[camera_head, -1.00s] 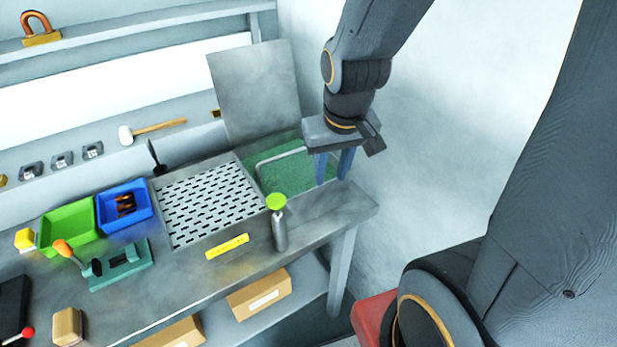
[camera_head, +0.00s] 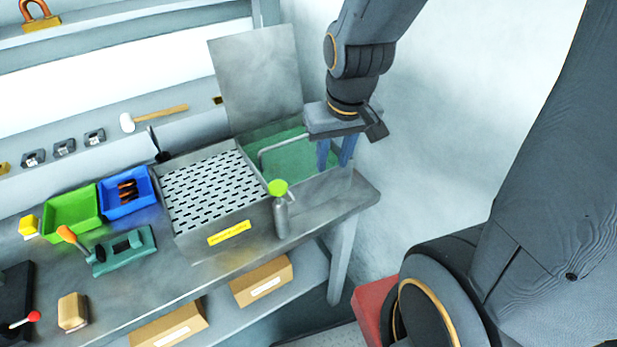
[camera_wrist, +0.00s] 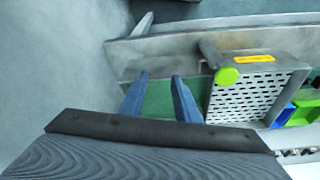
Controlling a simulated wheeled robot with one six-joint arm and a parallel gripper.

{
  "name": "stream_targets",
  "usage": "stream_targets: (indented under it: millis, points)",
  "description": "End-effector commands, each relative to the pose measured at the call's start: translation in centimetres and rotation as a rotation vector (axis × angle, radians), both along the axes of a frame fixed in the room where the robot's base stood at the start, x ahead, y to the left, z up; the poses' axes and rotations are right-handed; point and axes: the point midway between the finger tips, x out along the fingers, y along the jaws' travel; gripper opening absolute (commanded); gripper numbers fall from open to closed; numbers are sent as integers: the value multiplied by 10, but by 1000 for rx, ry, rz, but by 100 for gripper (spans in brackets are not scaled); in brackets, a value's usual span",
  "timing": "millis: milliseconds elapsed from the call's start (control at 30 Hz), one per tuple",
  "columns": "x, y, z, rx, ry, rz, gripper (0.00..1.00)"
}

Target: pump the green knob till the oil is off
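The green knob (camera_head: 278,188) tops a grey metal cylinder (camera_head: 281,218) at the front edge of the bench, by the corner of the perforated tray (camera_head: 208,190). The knob also shows in the wrist view (camera_wrist: 226,76). My gripper (camera_head: 335,166) is above the right end of the basin with the green bottom (camera_head: 285,165), behind and right of the knob, apart from it. In the wrist view its two blue fingers (camera_wrist: 158,88) stand apart with nothing between them. I cannot make out any oil.
A raised metal lid (camera_head: 255,80) stands behind the basin. A blue bin (camera_head: 150,203), a green bin (camera_head: 60,226) and a teal fixture with an orange handle (camera_head: 125,262) are to the left. The bench's right end (camera_head: 362,195) is bare.

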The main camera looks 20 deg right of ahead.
Motion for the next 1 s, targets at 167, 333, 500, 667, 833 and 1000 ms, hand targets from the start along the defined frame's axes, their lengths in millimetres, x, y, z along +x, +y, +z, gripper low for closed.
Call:
stream_targets:
  millis: [167,333,500,667,833,1000]
  points:
    - [0,0,0,0,0,0,29]
    - [0,0,0,0,0,0,29]
    - [0,0,-3,0,1,0,6]
    - [2,0,-21,0,13,0,0]
    - [5,0,-57,1,40,-1,0]
    - [8,1,-100,1,76,-1,0]
